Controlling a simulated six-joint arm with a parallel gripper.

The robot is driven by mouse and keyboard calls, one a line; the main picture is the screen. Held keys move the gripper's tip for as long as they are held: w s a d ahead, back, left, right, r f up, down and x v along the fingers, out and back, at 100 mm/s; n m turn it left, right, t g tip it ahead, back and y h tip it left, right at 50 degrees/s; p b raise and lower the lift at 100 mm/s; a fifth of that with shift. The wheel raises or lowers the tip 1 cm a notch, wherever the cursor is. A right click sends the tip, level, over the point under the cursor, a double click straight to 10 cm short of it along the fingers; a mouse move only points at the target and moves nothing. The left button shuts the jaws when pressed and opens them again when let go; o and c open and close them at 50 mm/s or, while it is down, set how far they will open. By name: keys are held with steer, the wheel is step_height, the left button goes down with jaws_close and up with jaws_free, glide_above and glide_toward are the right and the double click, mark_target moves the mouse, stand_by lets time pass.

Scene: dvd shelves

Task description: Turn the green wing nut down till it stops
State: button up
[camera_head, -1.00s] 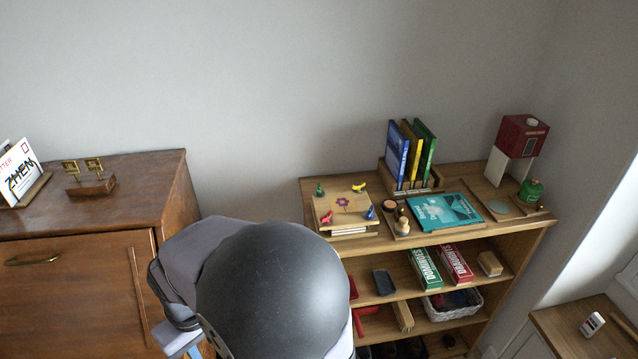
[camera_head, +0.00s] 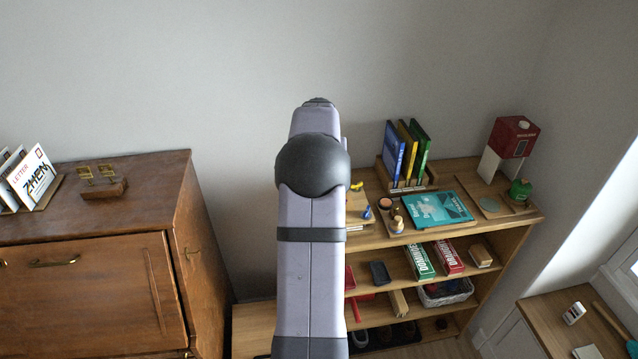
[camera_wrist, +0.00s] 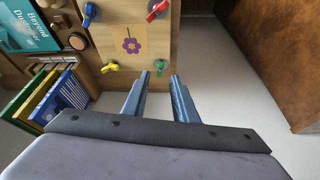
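The green wing nut (camera_wrist: 159,66) stands at a corner of a wooden board (camera_wrist: 174,34) with a purple flower picture (camera_wrist: 131,44) in the wrist view. A yellow wing nut (camera_wrist: 110,67), a red one (camera_wrist: 156,10) and a blue one (camera_wrist: 89,12) stand at the other corners. My gripper (camera_wrist: 161,76) is open and empty; its two blue fingers point toward the green nut, which shows just past and between their tips. I cannot tell how high the fingers are above it. In the head view my arm hides the green and red nuts; the yellow (camera_head: 357,185) and blue (camera_head: 367,212) nuts show.
Upright books (camera_head: 407,152) and a teal book (camera_head: 437,210) share the shelf top. A brown cabinet (camera_head: 90,240) stands left. The wall is behind.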

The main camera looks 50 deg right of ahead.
steer(key=shift+p+x, duration=1.6)
steer(key=shift+x, duration=2.05)
steer(key=shift+a, duration=0.1)
jaws_close()
